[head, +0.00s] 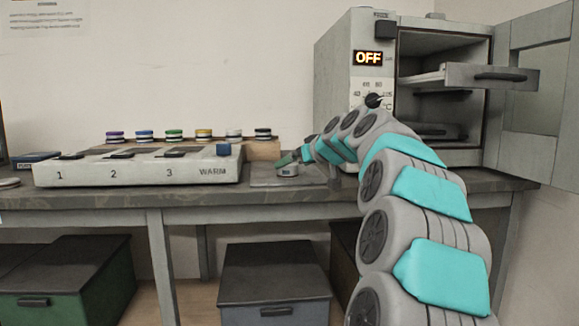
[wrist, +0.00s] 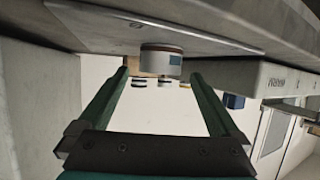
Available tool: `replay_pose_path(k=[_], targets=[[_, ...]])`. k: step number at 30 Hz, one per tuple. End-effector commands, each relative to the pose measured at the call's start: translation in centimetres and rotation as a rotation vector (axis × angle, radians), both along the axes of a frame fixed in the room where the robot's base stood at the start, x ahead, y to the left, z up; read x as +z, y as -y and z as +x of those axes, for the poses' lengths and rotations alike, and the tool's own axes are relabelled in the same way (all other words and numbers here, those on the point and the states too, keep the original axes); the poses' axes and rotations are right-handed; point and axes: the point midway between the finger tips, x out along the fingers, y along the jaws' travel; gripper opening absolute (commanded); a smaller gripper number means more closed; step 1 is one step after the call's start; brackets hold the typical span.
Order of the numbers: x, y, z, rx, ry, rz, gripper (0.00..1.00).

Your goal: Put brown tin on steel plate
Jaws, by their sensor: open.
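A short pale tin (head: 288,170) with a small blue-grey label stands upright on the steel plate (head: 262,182), a flat grey sheet on the bench right of the WARM block. The wrist view is upside down and shows the tin (wrist: 160,64) with a thin brown band near its lid, resting on the plate (wrist: 110,30). My gripper (head: 287,159) is at the tin in the head view, partly hiding it. In the wrist view my open green fingers (wrist: 158,78) stand on either side of the tin's line, with gaps to both sides, apart from it.
Several tins with coloured lids (head: 174,135) stand in a row on a wooden rack behind the white block (head: 135,168) numbered 1 to 3. An oven (head: 345,70) reading OFF stands right, door open, tray pulled out. Storage boxes (head: 272,285) sit below the bench.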

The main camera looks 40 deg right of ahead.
Motion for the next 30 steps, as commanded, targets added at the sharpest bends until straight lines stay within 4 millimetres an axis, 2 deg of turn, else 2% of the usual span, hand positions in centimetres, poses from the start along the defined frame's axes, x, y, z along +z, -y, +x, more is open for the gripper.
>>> replay_pose_path(k=[1, 6, 12, 30], targets=[[0.8, -0.2, -1.1, -0.001, 0.006, 0.0, 0.99], [1.8, -0.6, -3.9, -0.001, 0.004, 0.0, 0.99], [2.6, -1.0, -6.1, 0.001, 0.0, 0.001, 0.99], [2.7, -1.1, -6.7, 0.001, -0.001, 0.001, 0.99]])
